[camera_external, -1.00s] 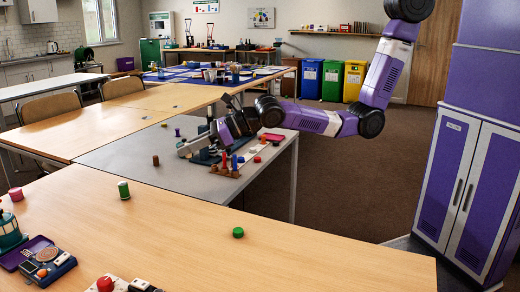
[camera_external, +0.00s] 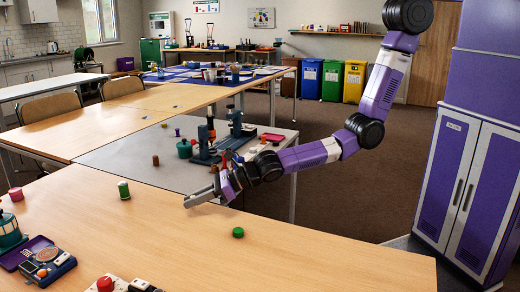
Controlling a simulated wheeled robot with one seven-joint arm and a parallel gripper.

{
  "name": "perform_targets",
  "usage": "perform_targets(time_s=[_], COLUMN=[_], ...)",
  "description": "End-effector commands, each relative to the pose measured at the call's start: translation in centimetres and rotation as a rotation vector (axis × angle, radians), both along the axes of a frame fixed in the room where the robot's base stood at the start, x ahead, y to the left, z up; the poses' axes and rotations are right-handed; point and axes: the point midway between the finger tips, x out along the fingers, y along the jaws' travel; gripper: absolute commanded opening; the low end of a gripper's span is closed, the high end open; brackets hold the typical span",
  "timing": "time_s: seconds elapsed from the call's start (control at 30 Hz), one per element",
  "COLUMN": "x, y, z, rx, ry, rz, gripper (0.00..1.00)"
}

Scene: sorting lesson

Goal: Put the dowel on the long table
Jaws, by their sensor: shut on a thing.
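My gripper (camera_external: 188,203) is low over the far edge of the near wooden table (camera_external: 330,248), with its fingers pointing left. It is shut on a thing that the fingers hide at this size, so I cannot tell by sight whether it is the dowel. A short brown cylinder (camera_external: 155,160) stands on the grey table (camera_external: 118,155) behind, apart from my gripper. I cannot tell which table the name long table means; the near wooden one is long and runs across the foreground.
On the near table, a green cylinder (camera_external: 123,190) stands left of my gripper and a green disc (camera_external: 238,232) lies to its right. A lantern and small devices (camera_external: 42,262) crowd the left end. Teal-based apparatus (camera_external: 232,135) stands on the grey table.

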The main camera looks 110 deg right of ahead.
Motion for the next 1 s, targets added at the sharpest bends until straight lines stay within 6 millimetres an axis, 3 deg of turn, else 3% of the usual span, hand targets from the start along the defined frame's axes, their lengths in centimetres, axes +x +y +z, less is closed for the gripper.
perform_targets(time_s=[0.03,0.17,0.57,0.6,0.7,1.0], x=[0.0,0.0,0.0,0.0,0.0,0.0], y=[0.1,0.0,0.0,0.0,0.0,0.0], z=[-1.3,-3.0,-3.3,-3.3,-3.2,-3.2], rx=[0.000,-0.002,0.000,0.000,0.000,0.000], ry=[0.002,0.001,0.000,0.000,0.000,0.000], rz=[0.001,0.001,0.000,0.001,0.000,0.000], gripper=[0.00,0.00,0.00,0.18,0.36,0.36])
